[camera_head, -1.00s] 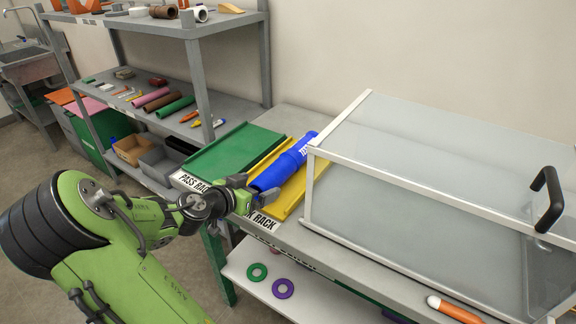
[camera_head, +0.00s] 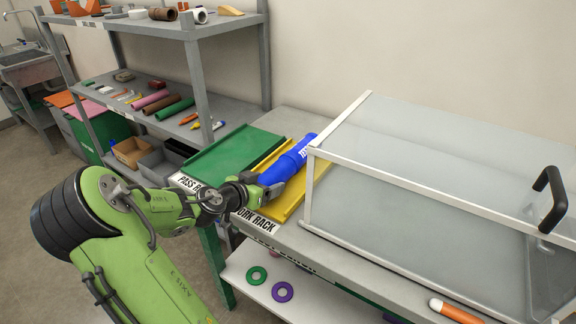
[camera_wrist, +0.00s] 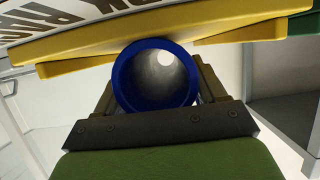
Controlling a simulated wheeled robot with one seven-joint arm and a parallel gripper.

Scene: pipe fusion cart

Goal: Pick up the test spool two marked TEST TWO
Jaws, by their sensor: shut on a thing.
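In the wrist view the spool's open blue end (camera_wrist: 122,84) faces me, between the two fingers of my gripper (camera_wrist: 158,92). The yellow rack's edge (camera_wrist: 60,50) crosses close beside it there. I cannot tell whether the spool still touches the rack.
The green pass rack (camera_head: 225,152) lies left of the yellow one. A clear-panelled box with a white frame (camera_head: 311,190) stands close on the right. A grey shelf unit (camera_head: 200,80) with pipes stands behind on the left. Rings (camera_head: 283,292) lie on the lower shelf.

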